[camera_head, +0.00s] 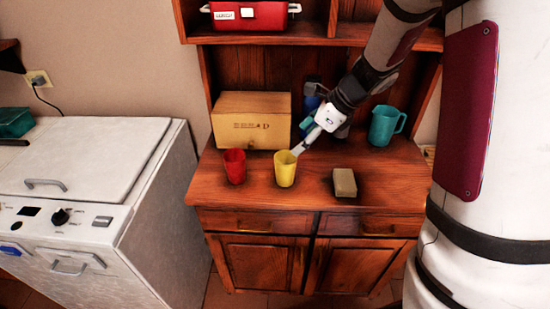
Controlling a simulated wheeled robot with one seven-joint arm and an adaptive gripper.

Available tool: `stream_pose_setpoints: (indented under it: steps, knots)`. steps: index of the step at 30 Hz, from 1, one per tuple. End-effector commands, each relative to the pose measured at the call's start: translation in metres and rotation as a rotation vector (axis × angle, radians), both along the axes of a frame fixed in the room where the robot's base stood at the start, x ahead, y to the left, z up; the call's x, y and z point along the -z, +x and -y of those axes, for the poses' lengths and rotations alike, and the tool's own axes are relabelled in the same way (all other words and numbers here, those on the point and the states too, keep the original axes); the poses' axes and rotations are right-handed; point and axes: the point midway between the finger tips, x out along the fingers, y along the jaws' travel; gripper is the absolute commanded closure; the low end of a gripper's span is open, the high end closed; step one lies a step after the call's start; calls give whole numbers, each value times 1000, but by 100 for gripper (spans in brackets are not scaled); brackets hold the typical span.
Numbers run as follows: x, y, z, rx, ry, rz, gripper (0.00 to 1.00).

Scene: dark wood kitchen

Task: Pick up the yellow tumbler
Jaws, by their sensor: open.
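The yellow tumbler (285,172) stands upright on the wooden counter of the hutch, near its front edge. My gripper (297,152) reaches down from the upper right, with its fingers at the tumbler's upper right rim. It is open. I cannot tell whether a finger is inside the tumbler, behind it or touching it. Part of the far fingertip area is hard to make out at this size.
A red tumbler (234,166) stands close on the left. A bread box (251,120) is behind, a small tan block (344,183) to the right, and a teal pitcher (385,125) at the back right. A white appliance (85,190) stands left of the hutch (320,202).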

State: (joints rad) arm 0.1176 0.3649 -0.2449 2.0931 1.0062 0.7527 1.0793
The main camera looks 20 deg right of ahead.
Motion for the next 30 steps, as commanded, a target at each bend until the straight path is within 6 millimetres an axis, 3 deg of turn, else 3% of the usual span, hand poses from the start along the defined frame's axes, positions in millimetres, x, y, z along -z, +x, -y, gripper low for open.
stream_pose_setpoints:
  steps: [5, 15, 25, 30]
  knots:
    - [22, 12, 3, 69, 27, -30, 27]
    - [72, 32, -22, 68, 26, -31, 27]
    - [94, 40, -33, 66, 24, -30, 27]
    - [116, 48, -43, 65, 25, -31, 27]
